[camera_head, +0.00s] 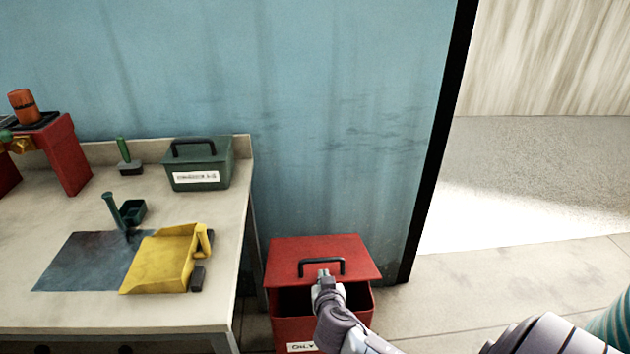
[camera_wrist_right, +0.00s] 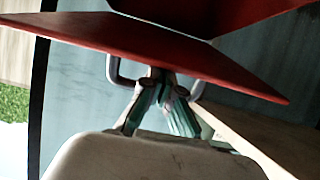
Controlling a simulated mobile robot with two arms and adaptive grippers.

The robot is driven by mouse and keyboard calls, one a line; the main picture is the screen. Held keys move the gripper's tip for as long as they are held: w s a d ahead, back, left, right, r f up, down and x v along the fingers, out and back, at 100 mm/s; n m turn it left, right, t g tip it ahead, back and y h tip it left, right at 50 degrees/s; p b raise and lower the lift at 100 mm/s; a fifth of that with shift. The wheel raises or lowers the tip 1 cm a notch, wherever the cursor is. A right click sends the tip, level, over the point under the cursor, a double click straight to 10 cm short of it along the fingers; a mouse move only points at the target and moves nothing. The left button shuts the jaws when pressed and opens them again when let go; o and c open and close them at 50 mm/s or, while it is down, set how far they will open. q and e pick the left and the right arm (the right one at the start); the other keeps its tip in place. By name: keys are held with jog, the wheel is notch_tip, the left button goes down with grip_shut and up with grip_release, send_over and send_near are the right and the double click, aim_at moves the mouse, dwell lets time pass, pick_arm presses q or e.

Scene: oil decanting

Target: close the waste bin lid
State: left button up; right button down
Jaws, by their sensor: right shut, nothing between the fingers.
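The red waste bin (camera_head: 290,331) stands on the floor to the right of the workbench. Its red lid (camera_head: 352,251) is partly open, with a dark gap between its front edge and the bin. A black handle (camera_head: 341,260) is on the lid. My right gripper (camera_head: 324,275) is shut and empty, with its tips at the handle. In the right wrist view, the lid (camera_wrist_right: 95,34) spans the top, and the shut fingers (camera_wrist_right: 165,80) reach up between the handle's two legs (camera_wrist_right: 113,72). Whether they touch the handle or lid is unclear. My left gripper is out of view.
The workbench (camera_head: 120,322) on the left holds a green box (camera_head: 195,178), a yellow dustpan (camera_head: 160,262) and a red stand (camera_head: 64,158). A blue wall (camera_head: 340,110) is behind the bin. Open floor (camera_head: 450,300) lies to the right.

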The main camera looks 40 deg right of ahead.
pick_arm(q)
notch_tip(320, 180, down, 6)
jog(key=b, duration=0.5)
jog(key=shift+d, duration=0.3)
pick_arm(e)
jog(key=shift+s+a+f, duration=0.2)
jog(key=shift+s+f, duration=0.1)
jog(key=shift+f, duration=0.9)
jog(key=shift+s+a+f, duration=0.15)
jog(key=shift+s+f, duration=0.1)
jog(key=shift+f, duration=0.9)
jog(key=shift+s+a+f, duration=0.2)
jog(key=shift+s+f, duration=0.1)
jog(key=shift+f, duration=0.9)
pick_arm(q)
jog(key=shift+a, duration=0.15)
pick_arm(e)
jog(key=shift+r, duration=0.1)
